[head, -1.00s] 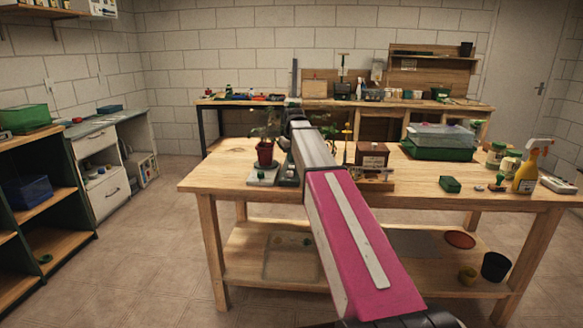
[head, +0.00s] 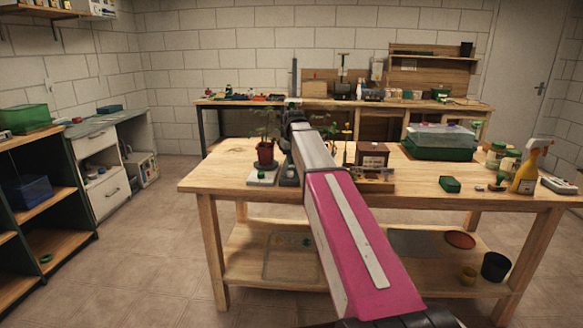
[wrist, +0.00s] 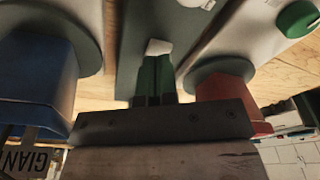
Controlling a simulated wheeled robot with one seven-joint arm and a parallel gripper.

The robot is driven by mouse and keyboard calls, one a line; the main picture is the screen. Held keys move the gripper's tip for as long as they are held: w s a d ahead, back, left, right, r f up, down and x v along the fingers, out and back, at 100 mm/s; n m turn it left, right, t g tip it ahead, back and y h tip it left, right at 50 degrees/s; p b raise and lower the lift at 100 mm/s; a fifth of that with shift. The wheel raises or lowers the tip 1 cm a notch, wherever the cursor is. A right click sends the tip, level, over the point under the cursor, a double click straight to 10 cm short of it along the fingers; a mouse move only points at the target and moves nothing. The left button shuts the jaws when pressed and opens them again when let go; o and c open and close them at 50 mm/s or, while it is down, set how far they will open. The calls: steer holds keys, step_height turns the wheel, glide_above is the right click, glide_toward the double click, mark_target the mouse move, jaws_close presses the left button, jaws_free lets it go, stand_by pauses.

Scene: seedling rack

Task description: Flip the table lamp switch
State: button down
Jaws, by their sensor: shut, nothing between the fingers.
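In the wrist view, my gripper (wrist: 155,78) shows as narrow dark green fingers, shut and empty, over a dark grey base plate (wrist: 135,20). A small pale piece (wrist: 158,47) shows at the fingertips; I cannot tell whether it is a switch rocker or whether they touch. To the right is a white plate (wrist: 235,30) with a round green button (wrist: 297,18). In the head view this white plate (head: 262,180) lies on the bench, with the dark plate (head: 289,174) beside it. My arm hides the gripper and the lamp there.
A red pot (wrist: 240,92) and a blue pot (wrist: 35,75) flank my fingers closely. In the head view the red pot (head: 265,153) holds a plant.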

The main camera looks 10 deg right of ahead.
mark_target(292, 167)
steer(key=shift+f, duration=0.8)
stand_by(0.4)
steer(key=shift+r, duration=3.5)
steer(key=shift+s, duration=0.1)
